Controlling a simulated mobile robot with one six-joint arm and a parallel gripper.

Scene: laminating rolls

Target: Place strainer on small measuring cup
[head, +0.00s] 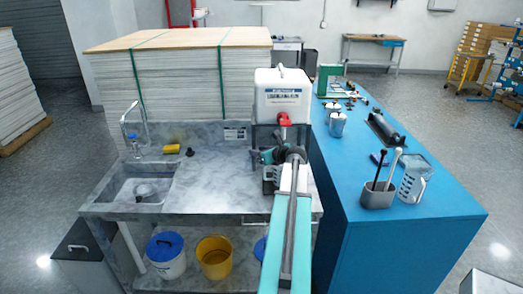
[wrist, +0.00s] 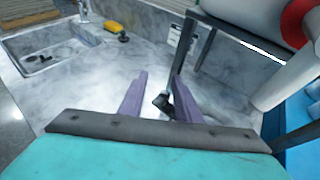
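My gripper (wrist: 161,82) shows in the wrist view with its two purple fingers apart. It is over the marble counter, below and beside the rack of the white canister. A small dark object (wrist: 162,101) shows between the fingers; I cannot tell what it is or whether it is touched. In the head view my arm hides most of that spot. A clear measuring cup with markings (head: 411,184) stands on the blue table at the right. I cannot tell whether it is the small one. A round dark item (head: 145,190) lies in the sink; I cannot tell whether it is the strainer.
The white canister (head: 282,97) with a red tap stands on a dark rack close to my arm. A utensil holder (head: 377,197) and jars (head: 337,124) stand on the blue table (head: 348,170). A yellow sponge (head: 172,149) lies near the sink (head: 118,190). The counter's middle is clear.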

